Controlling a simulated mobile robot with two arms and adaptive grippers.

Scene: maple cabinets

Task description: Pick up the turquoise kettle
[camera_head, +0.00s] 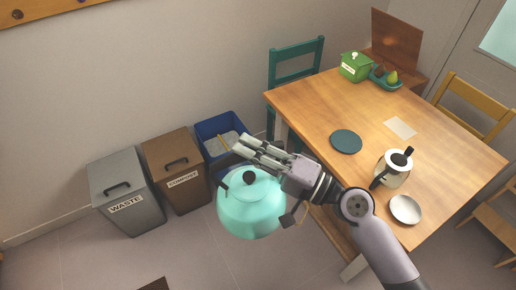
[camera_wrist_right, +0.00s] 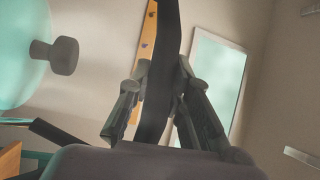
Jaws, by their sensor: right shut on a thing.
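The turquoise kettle (camera_head: 252,212) hangs in the air left of the table in the head view, with its dark lid knob on top. My right gripper (camera_head: 248,150) is above the kettle, shut on its dark handle. In the right wrist view the handle (camera_wrist_right: 164,45) runs between the two fingers (camera_wrist_right: 162,78), and part of the kettle (camera_wrist_right: 18,55) with its knob shows at the left. Most of the handle is hidden by the gripper in the head view. My left gripper is in neither view.
The wooden table (camera_head: 300,105) stands to the right, with a glass pot (camera_head: 395,170), a white bowl (camera_head: 405,209), a dark plate (camera_head: 346,141) and a green box (camera_head: 354,68). Behind the kettle are a grey waste bin (camera_head: 126,190), a brown compost bin (camera_head: 175,165) and a blue bin (camera_head: 218,124).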

